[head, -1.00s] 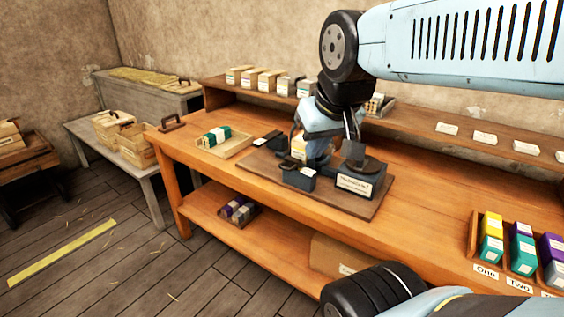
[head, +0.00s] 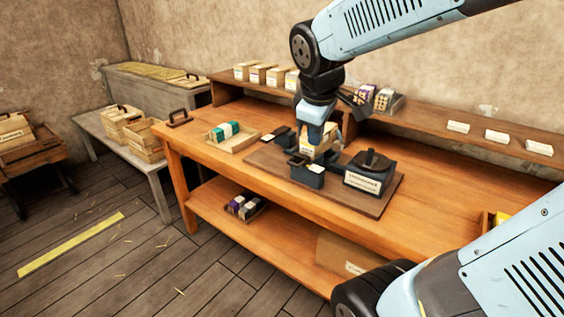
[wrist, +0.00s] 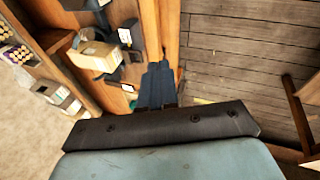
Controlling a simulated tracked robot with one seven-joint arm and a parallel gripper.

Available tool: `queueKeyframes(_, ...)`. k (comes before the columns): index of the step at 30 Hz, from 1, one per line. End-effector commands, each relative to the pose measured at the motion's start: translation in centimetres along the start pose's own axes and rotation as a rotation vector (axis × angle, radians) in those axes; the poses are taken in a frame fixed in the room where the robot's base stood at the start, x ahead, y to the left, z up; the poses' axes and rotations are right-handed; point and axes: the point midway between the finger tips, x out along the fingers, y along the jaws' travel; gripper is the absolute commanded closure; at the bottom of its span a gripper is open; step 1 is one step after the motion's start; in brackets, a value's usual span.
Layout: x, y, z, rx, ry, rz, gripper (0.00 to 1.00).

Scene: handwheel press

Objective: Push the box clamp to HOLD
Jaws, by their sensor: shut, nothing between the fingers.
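A dark box clamp (head: 308,176) stands on the brown board on the bench, with a pale box (head: 331,134) just behind it. The pale box also shows in the wrist view (wrist: 97,56), left of my fingers. My gripper (head: 318,151) points down close over the clamp and partly hides it and the box. In the wrist view my gripper (wrist: 156,72) shows its dark fingers shut together, with nothing held. I cannot tell whether the fingers touch the clamp. The clamp's HOLD mark and its setting are not readable.
A dark labelled block with a round top (head: 369,174) stands right of the clamp on the board (head: 266,164). A wooden tray (head: 246,143) with green and white boxes lies to the left. A raised shelf (head: 425,124) with small boxes runs behind. The bench front is clear.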

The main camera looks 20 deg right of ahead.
Motion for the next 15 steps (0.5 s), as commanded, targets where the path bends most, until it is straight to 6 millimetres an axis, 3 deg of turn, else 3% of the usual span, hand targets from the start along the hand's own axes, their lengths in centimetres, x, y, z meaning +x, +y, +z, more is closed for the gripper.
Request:
queueKeyframes(6,4.2,1.4,-4.1,-0.470,-0.090,-0.002,1.00)
queueKeyframes(15,10.4,1.8,-9.6,-1.105,-0.181,-0.038,1.00)
